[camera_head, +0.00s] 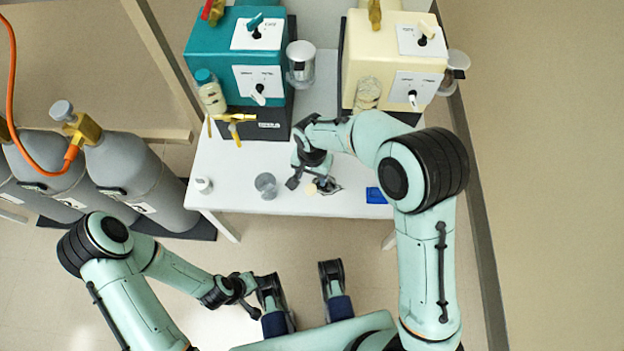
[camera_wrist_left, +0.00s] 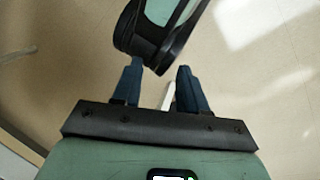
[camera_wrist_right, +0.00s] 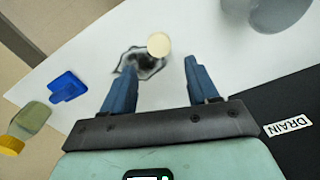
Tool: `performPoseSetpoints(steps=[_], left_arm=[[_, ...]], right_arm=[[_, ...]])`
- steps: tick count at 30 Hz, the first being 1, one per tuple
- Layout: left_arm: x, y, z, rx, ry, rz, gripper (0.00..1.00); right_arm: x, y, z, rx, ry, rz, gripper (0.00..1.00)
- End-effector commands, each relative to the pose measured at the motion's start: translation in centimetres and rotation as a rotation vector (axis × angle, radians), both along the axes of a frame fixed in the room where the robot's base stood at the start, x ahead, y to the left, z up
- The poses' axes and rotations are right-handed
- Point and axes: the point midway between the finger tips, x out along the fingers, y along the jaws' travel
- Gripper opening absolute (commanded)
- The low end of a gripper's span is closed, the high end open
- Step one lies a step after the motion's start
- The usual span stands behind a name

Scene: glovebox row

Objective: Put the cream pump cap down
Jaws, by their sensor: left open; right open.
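The cream pump cap (camera_wrist_right: 158,45) shows as a pale round disc in the right wrist view, at the edge of a dark-outlined grey patch (camera_wrist_right: 142,65) on the white table. In the head view the cap (camera_head: 311,189) is small, beside my right gripper (camera_head: 309,180). The right gripper (camera_wrist_right: 160,66) is open, with the cap ahead of and between its fingertips and neither finger visibly touching it. Whether the cap rests flat is unclear. My left gripper (camera_wrist_left: 160,67) is open and empty, away from the table over the floor; it also shows in the head view (camera_head: 251,292).
The white table (camera_head: 230,165) also holds a clear cup (camera_head: 266,185), a small white item (camera_head: 203,185) and a blue item (camera_head: 376,195). A teal glovebox (camera_head: 215,50) and a cream one (camera_head: 375,55) stand behind. Gas cylinders (camera_head: 135,165) stand at left.

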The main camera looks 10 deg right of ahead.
Motion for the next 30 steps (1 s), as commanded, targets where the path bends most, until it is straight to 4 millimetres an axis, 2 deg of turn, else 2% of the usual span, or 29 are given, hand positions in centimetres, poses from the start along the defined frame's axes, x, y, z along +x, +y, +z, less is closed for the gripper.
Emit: performPoseSetpoints(steps=[1,3,10,15,30], left_arm=[[-0.5,-0.2,0.6,-0.006,0.012,-0.006,0.43],[-1.0,-0.5,1.1,-0.013,0.027,-0.012,0.43],[-2.3,-1.0,1.9,-0.028,0.060,-0.025,0.43],[-2.5,-1.1,2.0,-0.032,0.069,-0.028,0.43],[-2.5,-1.1,2.0,-0.031,0.068,-0.027,0.43]], right_arm=[[0.1,0.0,1.5,0.002,-0.005,0.000,0.59],[0.1,0.0,2.9,0.002,-0.005,-0.001,0.59],[0.0,0.0,5.9,0.001,-0.001,-0.001,0.59],[-0.1,0.0,6.4,0.001,0.001,-0.001,0.59],[-0.1,0.0,6.4,0.001,0.001,0.000,0.59]])
